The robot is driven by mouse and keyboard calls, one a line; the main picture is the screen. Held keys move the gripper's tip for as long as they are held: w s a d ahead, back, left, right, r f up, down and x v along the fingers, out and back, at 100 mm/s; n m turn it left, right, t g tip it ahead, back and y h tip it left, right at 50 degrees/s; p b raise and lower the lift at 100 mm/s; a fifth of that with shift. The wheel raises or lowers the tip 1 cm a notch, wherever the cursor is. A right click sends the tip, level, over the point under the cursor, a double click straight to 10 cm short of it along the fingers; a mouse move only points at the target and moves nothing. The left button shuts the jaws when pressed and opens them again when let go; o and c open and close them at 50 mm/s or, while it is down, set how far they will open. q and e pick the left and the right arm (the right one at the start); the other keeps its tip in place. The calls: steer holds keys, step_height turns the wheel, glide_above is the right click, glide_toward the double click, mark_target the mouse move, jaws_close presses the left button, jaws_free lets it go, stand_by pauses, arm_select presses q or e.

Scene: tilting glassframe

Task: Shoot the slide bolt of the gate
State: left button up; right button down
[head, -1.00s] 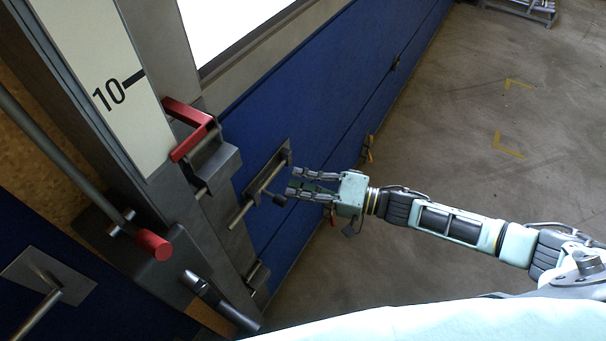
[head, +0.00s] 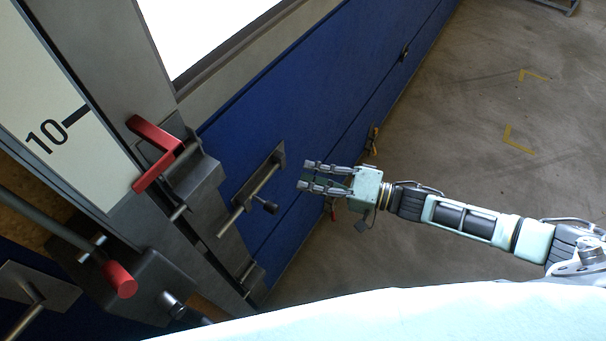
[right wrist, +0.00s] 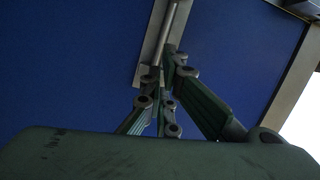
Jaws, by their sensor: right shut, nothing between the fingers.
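The slide bolt (head: 264,182) is a grey metal rod on a plate on the blue gate (head: 315,125), with a dark knob (head: 270,208) on a short stem. Its lower end reaches the edge of the grey post in the head view; I cannot tell whether it sits in a keeper. The rod also shows in the right wrist view (right wrist: 172,25). My right gripper (head: 303,178) is shut and empty, just right of the bolt and knob, with a visible gap to the knob. My left gripper is out of view.
A red handle (head: 155,155) is on a grey latch block at the post (head: 140,215). A red-tipped lever (head: 120,280) is at lower left. A white scale marked 10 (head: 45,100) is at upper left. The concrete floor (head: 480,110) at right is mostly clear.

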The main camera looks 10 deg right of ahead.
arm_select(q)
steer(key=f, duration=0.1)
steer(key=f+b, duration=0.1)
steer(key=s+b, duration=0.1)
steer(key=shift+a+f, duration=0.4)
arm_select(e)
steer(key=s+v, duration=0.1)
steer(key=v, duration=0.7)
steer(key=shift+a+r, duration=0.25)
steer(key=shift+a, duration=0.05)
